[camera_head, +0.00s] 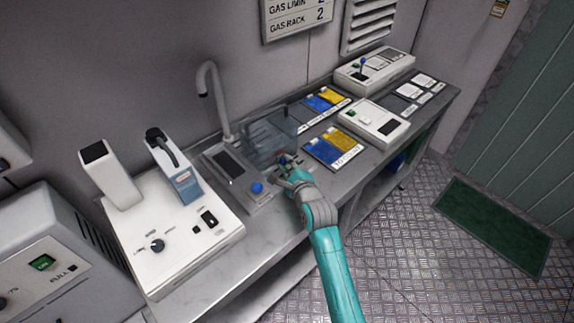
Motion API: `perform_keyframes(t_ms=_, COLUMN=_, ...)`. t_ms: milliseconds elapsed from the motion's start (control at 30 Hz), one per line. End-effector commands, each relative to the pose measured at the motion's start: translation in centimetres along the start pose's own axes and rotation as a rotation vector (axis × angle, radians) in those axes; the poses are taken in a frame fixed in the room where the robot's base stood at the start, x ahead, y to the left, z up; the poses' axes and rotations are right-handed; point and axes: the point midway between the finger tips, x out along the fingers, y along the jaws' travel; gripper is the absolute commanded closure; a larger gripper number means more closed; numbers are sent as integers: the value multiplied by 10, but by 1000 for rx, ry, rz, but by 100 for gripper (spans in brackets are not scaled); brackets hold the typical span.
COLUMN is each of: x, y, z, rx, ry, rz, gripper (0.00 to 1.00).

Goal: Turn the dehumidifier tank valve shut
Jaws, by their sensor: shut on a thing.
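A clear, smoky tank (262,137) stands on the steel counter, behind and to the left of my gripper. My gripper (284,166), at the end of the teal arm, is at the tank's front right. A grey unit (226,166) with a dark panel and a blue knob (257,187) sits just left of my gripper.
A large white device (178,238) stands at the left. Blue and yellow trays (333,148) and white boxes (374,123) lie to the right. The metal floor in front is open, with a green mat (492,225).

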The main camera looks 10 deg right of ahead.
Motion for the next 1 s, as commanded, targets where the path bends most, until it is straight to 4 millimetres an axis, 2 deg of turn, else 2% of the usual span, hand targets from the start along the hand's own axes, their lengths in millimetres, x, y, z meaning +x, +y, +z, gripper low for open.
perform_keyframes(t_ms=133, x=0, y=0, z=0, rx=1, ry=0, rz=1, gripper=100)
perform_keyframes(t_ms=167, x=0, y=0, z=0, rx=1, ry=0, rz=1, gripper=71)
perform_keyframes(t_ms=233, x=0, y=0, z=0, rx=1, ry=0, rz=1, gripper=53)
perform_keyframes(t_ms=267, x=0, y=0, z=0, rx=1, ry=0, rz=1, gripper=50)
perform_keyframes(t_ms=767, x=0, y=0, z=-1, rx=7, ry=1, rz=4, gripper=50)
perform_keyframes(t_ms=867, x=0, y=-1, z=-1, rx=45, ry=1, rz=18, gripper=50)
perform_keyframes(t_ms=1000, x=0, y=-4, z=-1, rx=184, ry=1, rz=74, gripper=50)
